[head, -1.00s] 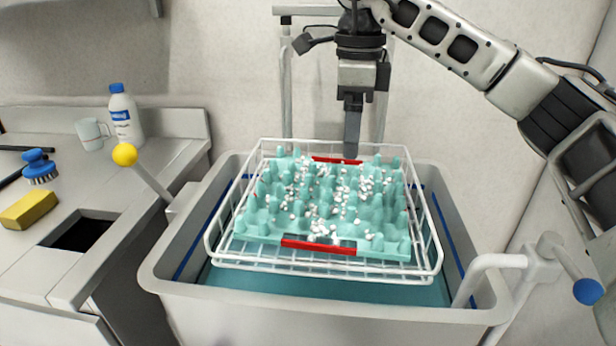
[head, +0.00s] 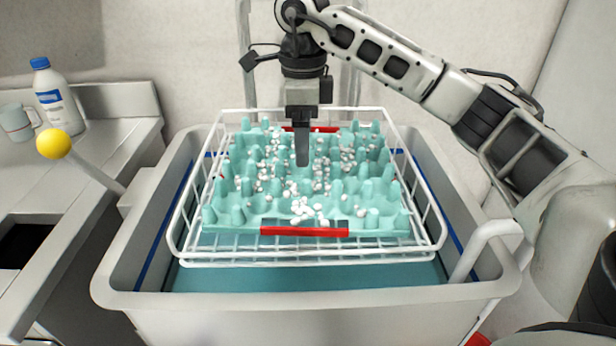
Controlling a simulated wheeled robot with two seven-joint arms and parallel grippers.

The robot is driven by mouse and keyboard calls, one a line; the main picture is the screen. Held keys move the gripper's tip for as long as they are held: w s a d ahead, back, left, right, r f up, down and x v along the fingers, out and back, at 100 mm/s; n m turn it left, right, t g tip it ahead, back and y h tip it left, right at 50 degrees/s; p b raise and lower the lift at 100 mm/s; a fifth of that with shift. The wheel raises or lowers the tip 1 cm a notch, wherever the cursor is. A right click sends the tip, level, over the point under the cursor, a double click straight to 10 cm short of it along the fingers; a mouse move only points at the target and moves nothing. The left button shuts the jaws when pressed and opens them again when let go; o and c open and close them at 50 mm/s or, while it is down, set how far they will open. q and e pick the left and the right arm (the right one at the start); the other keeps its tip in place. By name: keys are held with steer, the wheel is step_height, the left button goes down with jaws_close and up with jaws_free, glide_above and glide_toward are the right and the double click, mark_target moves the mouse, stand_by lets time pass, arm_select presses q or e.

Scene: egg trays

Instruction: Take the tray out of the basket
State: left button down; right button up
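The teal egg tray (head: 238,222) lies in the white wire basket (head: 330,258), with rows of pegs and many small white bits scattered on it. It has a red strip at its front edge (head: 304,231) and another at its back edge, partly behind my gripper. My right gripper (head: 302,160) comes in from the upper right and points straight down over the back-middle part of the tray. Its fingers look edge-on as one dark bar, so I cannot tell whether they are open. I cannot tell whether the tips touch the tray. My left gripper is out of view.
The basket sits in a grey sink-like tub (head: 310,300) with a wide rim. A white counter at left holds a bottle (head: 58,100) and a mug (head: 17,122). A yellow ball-ended lever (head: 54,144) and a white pipe handle (head: 480,245) flank the tub.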

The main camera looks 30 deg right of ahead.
mark_target(308, 173)
steer(key=f, duration=0.3)
steer(key=shift+s+d+f, duration=0.25)
steer(key=shift+d+f, duration=0.1)
steer(key=shift+f, duration=0.65)
steer(key=c, duration=1.3)
steer(key=shift+w+r, duration=0.1)
steer(key=shift+r, duration=0.1)
